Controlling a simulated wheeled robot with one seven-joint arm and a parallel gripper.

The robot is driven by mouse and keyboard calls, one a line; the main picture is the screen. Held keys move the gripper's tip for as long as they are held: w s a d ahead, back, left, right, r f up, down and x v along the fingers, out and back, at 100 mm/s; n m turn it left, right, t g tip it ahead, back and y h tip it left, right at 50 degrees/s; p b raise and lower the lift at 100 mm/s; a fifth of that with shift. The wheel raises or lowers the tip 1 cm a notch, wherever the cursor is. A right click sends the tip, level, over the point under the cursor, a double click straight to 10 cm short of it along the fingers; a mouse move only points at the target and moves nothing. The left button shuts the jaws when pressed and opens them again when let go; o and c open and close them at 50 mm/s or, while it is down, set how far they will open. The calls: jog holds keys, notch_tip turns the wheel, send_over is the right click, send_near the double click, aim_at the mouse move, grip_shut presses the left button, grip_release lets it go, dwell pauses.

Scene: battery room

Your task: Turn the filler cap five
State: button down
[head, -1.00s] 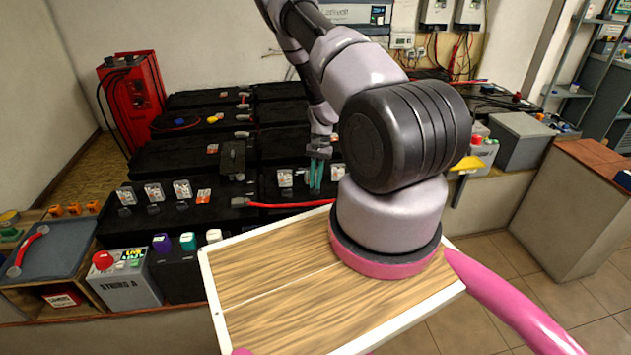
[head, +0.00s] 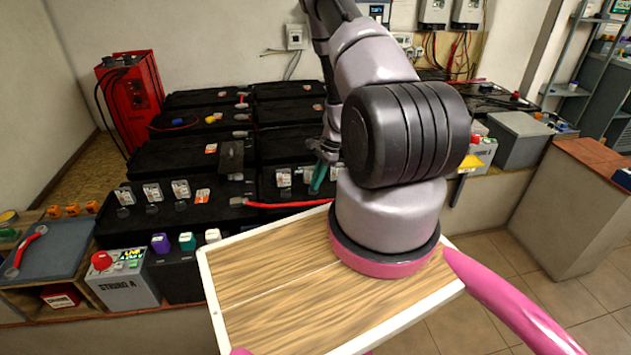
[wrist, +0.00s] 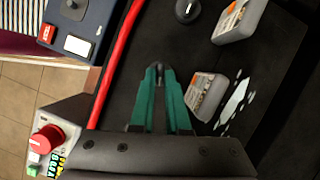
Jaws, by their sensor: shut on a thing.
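My gripper (head: 320,178) has teal fingers and is low over the front edge of a black battery in the middle of the row. In the wrist view its fingertips (wrist: 158,71) are shut on a small dark filler cap, which they mostly hide. A label block (wrist: 206,95) stands just right of the fingers; its number is not readable. Another black round filler cap (wrist: 187,10) and a second label block (wrist: 234,20) are farther up in the wrist view. In the head view a label block (head: 283,178) stands left of my gripper.
A red cable (head: 290,205) runs along the battery's front, close beside the fingers. A grey box with a red button (head: 102,260) stands at the front left. Several labelled caps line the left battery (head: 215,215). A wooden tray (head: 265,300) fills the foreground.

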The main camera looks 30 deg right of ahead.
jog(key=shift+s+m+t, duration=0.15)
jog(key=shift+m+t, duration=0.55)
jog(key=shift+m, duration=1)
jog(key=c, duration=0.9)
grip_release()
jog(key=v, duration=1)
jog(key=shift+r, duration=0.4)
jog(key=shift+d, duration=0.1)
